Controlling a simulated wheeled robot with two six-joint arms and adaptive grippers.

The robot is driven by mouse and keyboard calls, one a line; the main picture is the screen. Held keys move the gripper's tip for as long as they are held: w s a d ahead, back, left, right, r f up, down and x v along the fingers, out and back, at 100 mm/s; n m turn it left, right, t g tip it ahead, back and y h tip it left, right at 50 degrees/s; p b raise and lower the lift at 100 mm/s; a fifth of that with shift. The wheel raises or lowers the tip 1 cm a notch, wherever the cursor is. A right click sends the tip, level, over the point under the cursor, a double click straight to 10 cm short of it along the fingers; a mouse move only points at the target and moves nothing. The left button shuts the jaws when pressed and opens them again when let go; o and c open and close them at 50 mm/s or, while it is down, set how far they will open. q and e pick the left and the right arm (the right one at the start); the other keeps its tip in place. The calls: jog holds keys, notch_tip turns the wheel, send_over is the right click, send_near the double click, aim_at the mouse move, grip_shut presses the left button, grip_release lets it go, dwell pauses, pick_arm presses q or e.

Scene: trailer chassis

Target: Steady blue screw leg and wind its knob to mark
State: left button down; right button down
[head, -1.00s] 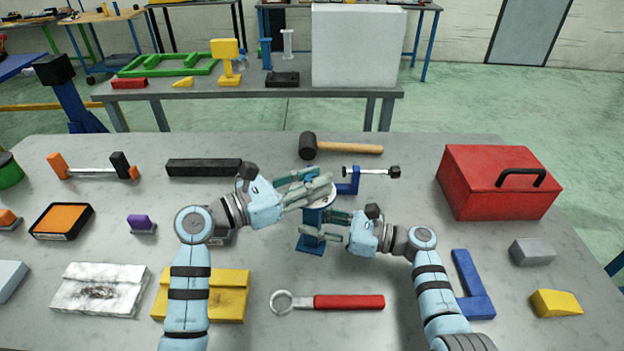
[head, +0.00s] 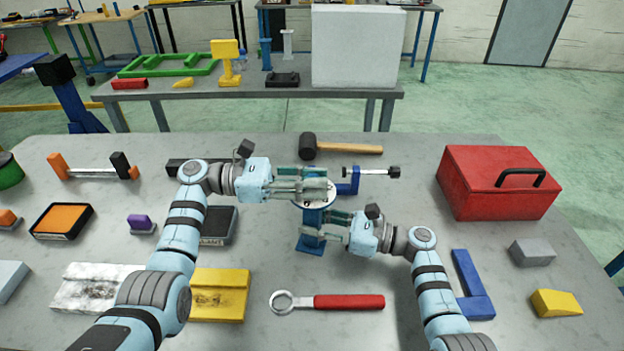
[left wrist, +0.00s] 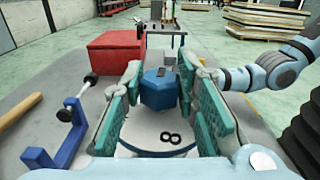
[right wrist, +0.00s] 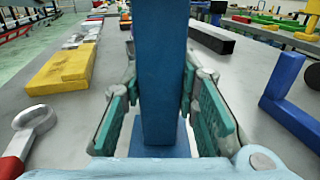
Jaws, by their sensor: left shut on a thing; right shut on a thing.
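The blue screw leg (head: 311,244) stands upright on the grey table, with a pale marked dial (head: 318,202) on top. My right gripper (head: 318,224) is shut on the leg's column; in the right wrist view the blue column (right wrist: 162,75) rises between its fingers. My left gripper (head: 318,185) is above the dial. In the left wrist view its green-padded fingers are closed around the faceted blue knob (left wrist: 159,88). A black mark like an 8 (left wrist: 170,137) shows on the dial (left wrist: 148,128) in that view. The knob is mostly hidden in the head view.
A blue clamp-like piece (head: 350,185) and a black mallet (head: 308,146) lie just behind the leg. A red toolbox (head: 485,188) stands at right. A red-handled ring wrench (head: 348,302) lies in front. A blue angle piece (head: 466,275) lies right of my right gripper.

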pick_arm(q)
jog(key=shift+f+m+g, duration=0.15)
jog(key=shift+m+g, duration=0.35)
jog(key=shift+g, duration=0.4)
jog(key=c, duration=1.2)
grip_release()
notch_tip(320, 180, up, 10)
jog(key=shift+a+r, duration=0.1)
jog(key=shift+c, duration=0.2)
